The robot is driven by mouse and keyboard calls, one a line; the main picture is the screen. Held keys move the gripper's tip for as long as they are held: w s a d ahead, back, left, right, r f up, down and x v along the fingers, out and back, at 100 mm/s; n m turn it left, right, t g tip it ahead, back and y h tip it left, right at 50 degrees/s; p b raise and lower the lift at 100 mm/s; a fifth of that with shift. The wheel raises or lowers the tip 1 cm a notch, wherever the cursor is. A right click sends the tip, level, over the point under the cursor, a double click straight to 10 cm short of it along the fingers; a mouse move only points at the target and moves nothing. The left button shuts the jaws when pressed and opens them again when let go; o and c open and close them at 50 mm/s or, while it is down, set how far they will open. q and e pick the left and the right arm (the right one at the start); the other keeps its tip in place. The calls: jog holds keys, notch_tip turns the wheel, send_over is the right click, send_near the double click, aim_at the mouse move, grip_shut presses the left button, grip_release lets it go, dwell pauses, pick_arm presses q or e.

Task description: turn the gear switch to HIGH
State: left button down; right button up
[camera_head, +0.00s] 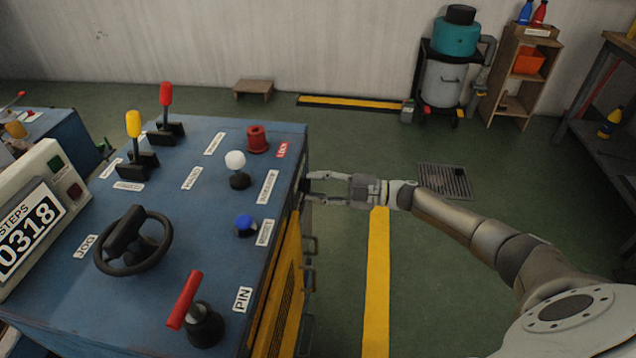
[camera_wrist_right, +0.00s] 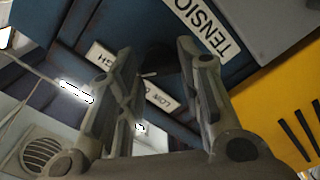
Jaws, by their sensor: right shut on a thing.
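My right gripper (camera_head: 309,188) reaches the right side face of the blue cabinet (camera_head: 210,255) from the right. In the right wrist view its two fingers (camera_wrist_right: 156,55) stand on either side of a dark knob (camera_wrist_right: 155,60), the gear switch, and are shut on it. The knob is mostly hidden between the fingers and its pointing direction cannot be told. A label ending in "GH" (camera_wrist_right: 102,56) shows left of the knob, partly covered by a finger. A "LOW" label (camera_wrist_right: 160,98) shows below it. My left gripper is in neither view.
A large "TENSION" label (camera_wrist_right: 203,25) is close by. The cabinet top carries a black handwheel (camera_head: 133,240), a red-handled lever (camera_head: 186,300), a blue button (camera_head: 245,224) and a white knob (camera_head: 235,160). Handles (camera_head: 309,275) stick out below my gripper.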

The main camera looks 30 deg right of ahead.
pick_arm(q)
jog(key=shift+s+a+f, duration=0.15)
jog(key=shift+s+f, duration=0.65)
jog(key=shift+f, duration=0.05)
pick_arm(e)
jog(key=shift+m, duration=1)
jog(key=o, duration=1)
jog(key=shift+d, duration=0.1)
jog(key=v, duration=1.2)
jog(key=shift+f, duration=0.15)
